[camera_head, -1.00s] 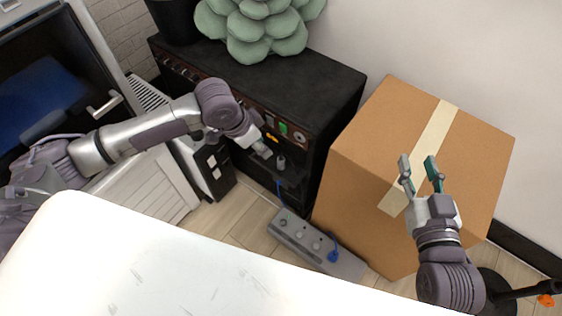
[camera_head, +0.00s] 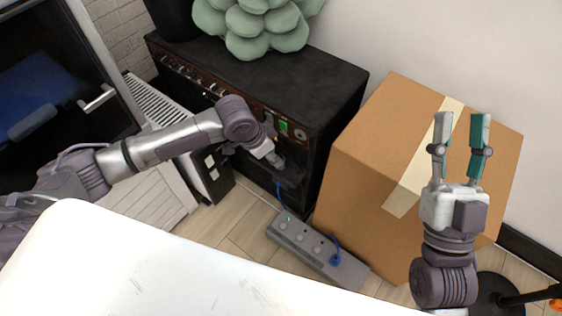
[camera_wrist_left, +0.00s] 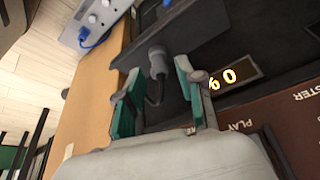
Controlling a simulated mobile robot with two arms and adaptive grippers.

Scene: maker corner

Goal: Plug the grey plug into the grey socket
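The grey plug (camera_wrist_left: 157,62) shows in the left wrist view between the two fingertips, with gaps on both sides and a dark cable below it. It sits at the black cabinet's front; in the head view it (camera_head: 278,161) is partly hidden by my left gripper (camera_head: 270,152). In the wrist view my left gripper (camera_wrist_left: 157,85) is open around the plug. A grey power strip (camera_head: 300,238) with several round sockets lies on the floor; I cannot tell which is the grey socket. My right gripper (camera_head: 461,125) is open and empty in front of the cardboard box.
A blue plug (camera_head: 335,257) sits in the strip's near right end; it also shows in the wrist view (camera_wrist_left: 92,40). The black cabinet (camera_head: 270,80) carries a green plant. A cardboard box (camera_head: 365,170) stands to its right. A white table (camera_head: 190,265) fills the foreground.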

